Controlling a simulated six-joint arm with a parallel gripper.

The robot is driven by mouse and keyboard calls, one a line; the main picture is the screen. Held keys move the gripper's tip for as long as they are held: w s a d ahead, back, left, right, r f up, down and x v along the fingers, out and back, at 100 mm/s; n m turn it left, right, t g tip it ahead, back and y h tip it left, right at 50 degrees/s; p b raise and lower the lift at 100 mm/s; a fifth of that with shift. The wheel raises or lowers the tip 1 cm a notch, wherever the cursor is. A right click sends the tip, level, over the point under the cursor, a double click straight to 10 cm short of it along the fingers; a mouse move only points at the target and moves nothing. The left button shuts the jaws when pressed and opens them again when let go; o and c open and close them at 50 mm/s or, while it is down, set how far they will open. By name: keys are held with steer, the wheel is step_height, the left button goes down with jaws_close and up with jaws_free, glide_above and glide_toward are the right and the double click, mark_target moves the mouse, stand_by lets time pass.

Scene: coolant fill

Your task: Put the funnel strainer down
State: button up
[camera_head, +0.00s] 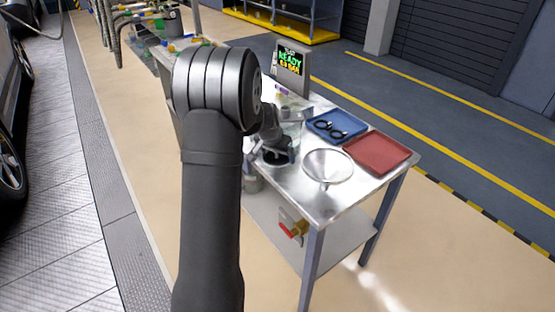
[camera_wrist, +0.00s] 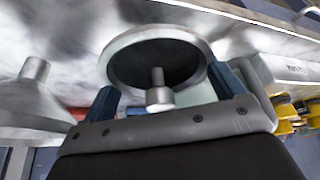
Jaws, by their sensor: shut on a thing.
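The funnel strainer looks to be the round piece at my gripper, with a grey rim and a dark inside; it shows in the wrist view (camera_wrist: 158,60). A short pale stem with a wider end stands at its middle. My gripper (camera_head: 284,156) is low over the metal table, left of a silver funnel (camera_head: 328,165). In the wrist view, its two blue fingers (camera_wrist: 165,92) are on either side of the round piece. Exact finger contact is unclear. The funnel stands mouth up, apart from my gripper; its spout shows at the left of the wrist view (camera_wrist: 33,70).
A blue tray (camera_head: 319,122) with black ring-shaped items lies behind the funnel. A red tray (camera_head: 378,152), empty, is at the table's right end. A display (camera_head: 291,66) reading READY stands behind. The table (camera_head: 322,200) is bare in front of the funnel.

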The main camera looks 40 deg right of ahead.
mark_target(272, 163)
steer(key=shift+f, duration=1.2)
steer(key=shift+f, duration=0.15)
steer(key=o, duration=0.8)
steer(key=shift+c, duration=0.2)
steer(key=v, duration=1.1)
steer(key=shift+a+r, duration=0.1)
steer(key=shift+r, duration=0.35)
steer(key=shift+c, duration=0.9)
steer(key=shift+a+r, duration=0.1)
steer(key=shift+r, duration=0.05)
steer(key=c, duration=0.9)
